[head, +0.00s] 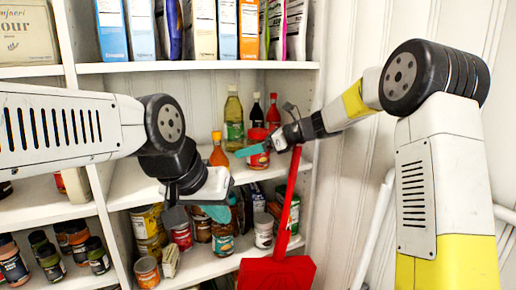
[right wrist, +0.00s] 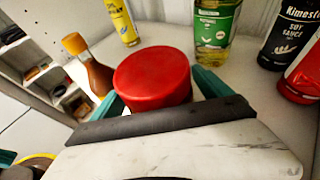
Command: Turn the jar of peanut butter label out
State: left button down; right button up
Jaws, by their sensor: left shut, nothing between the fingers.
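The peanut butter jar (head: 260,158), with a red lid, stands on the middle shelf in the head view. Its red lid (right wrist: 152,78) fills the middle of the right wrist view; its label is hidden there. My right gripper (head: 252,149) is at the jar, with teal fingers on both sides of it in the right wrist view. Whether both fingers press on the jar I cannot tell. My left gripper (head: 217,212) is shut and empty, lower and to the left, in front of the lower shelf.
A sauce bottle (head: 218,152) stands left of the jar, an oil bottle (head: 234,120) behind it, and soy sauce (right wrist: 292,35) and a red bottle (head: 273,112) to the right. Cans crowd the shelf below. A red dustpan-like tool (head: 278,272) stands in front at the right.

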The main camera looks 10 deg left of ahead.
jog(key=shift+r, duration=0.4)
jog(key=m+t, duration=0.2)
jog(key=m+t+h, duration=0.1)
jog(key=shift+w+r+t, duration=0.15)
jog(key=shift+w+t, duration=0.1)
jog(key=shift+t, duration=0.05)
jog(key=m+t+h, duration=0.2)
jog(key=m+t, duration=0.1)
jog(key=shift+w+d+m+h, duration=0.35)
jog(key=shift+w+m+h, duration=0.05)
jog(key=shift+m+t+h, duration=0.4)
jog(key=shift+m+t, duration=0.1)
jog(key=shift+t, duration=0.1)
jog(key=shift+w+d+m+t+h, duration=0.2)
jog(key=shift+m+t+h, duration=0.4)
jog(key=shift+m+h, duration=0.45)
jog(key=shift+d+f+m+h, duration=0.1)
jog(key=shift+f+m+h, duration=0.15)
jog(key=shift+m+h, duration=0.15)
jog(key=shift+w+t, duration=0.1)
jog(key=shift+t, duration=0.2)
